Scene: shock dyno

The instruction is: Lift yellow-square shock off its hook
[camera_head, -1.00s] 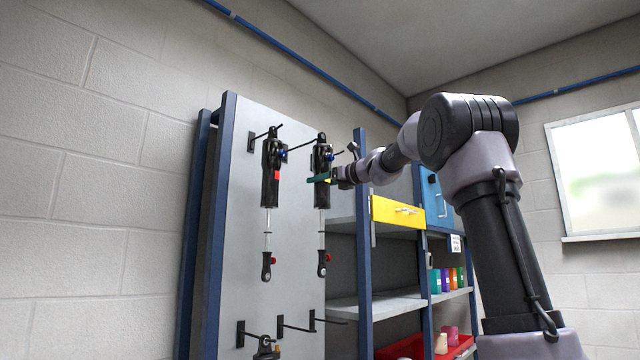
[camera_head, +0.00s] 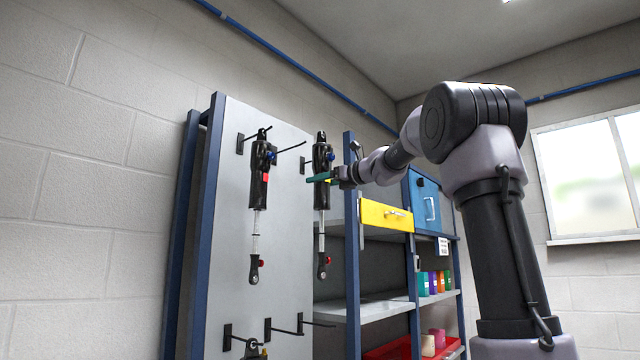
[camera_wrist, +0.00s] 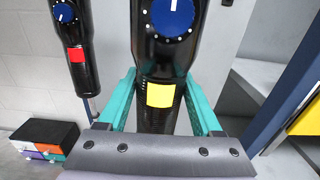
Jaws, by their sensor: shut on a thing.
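The yellow-square shock (camera_head: 322,160) is a black cylinder with a blue knob and a thin silver rod, hanging upright near the right edge of the grey board. In the wrist view its yellow square (camera_wrist: 160,95) faces me, below a blue dial. My gripper (camera_head: 320,178) is shut on its upper body, a teal finger on each side. A dark hook (camera_head: 304,165) shows on the board just left of and behind the shock. I cannot tell whether its peg still passes through the shock's top eye.
The red-square shock (camera_head: 260,175) hangs close by on the left, also visible in the wrist view (camera_wrist: 75,50). Lower hooks (camera_head: 300,325) stick out from the board. A shelf with a yellow drawer (camera_head: 385,214) and a blue cabinet (camera_head: 424,200) stands at the right.

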